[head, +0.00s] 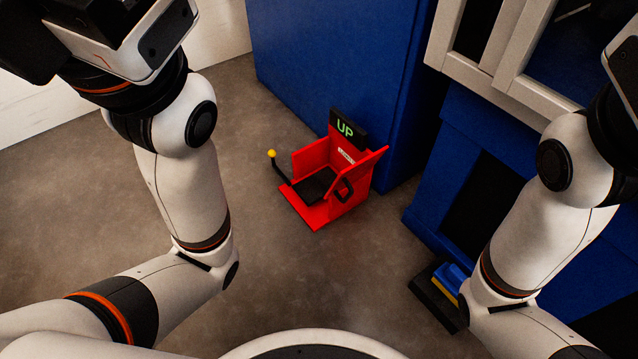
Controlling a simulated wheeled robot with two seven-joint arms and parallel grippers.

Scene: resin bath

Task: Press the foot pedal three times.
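The foot pedal (315,186) is a black plate inside a red housing (322,214) on the floor, near the middle of the head view. A black display on the housing's back reads "UP" in green (345,129). A black lever with a yellow knob (271,153) sticks out on the housing's left side. My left arm is raised at the left, and its gripper fingers are not visible. My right arm is raised at the right edge, and its gripper fingers are out of view. Neither arm touches the pedal or its housing.
A tall blue cabinet (318,62) stands right behind the red housing. A blue machine with a pale window frame (508,62) stands to the right. A black base with a blue and yellow piece (445,280) lies at lower right. The grey floor (262,275) before the housing is clear.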

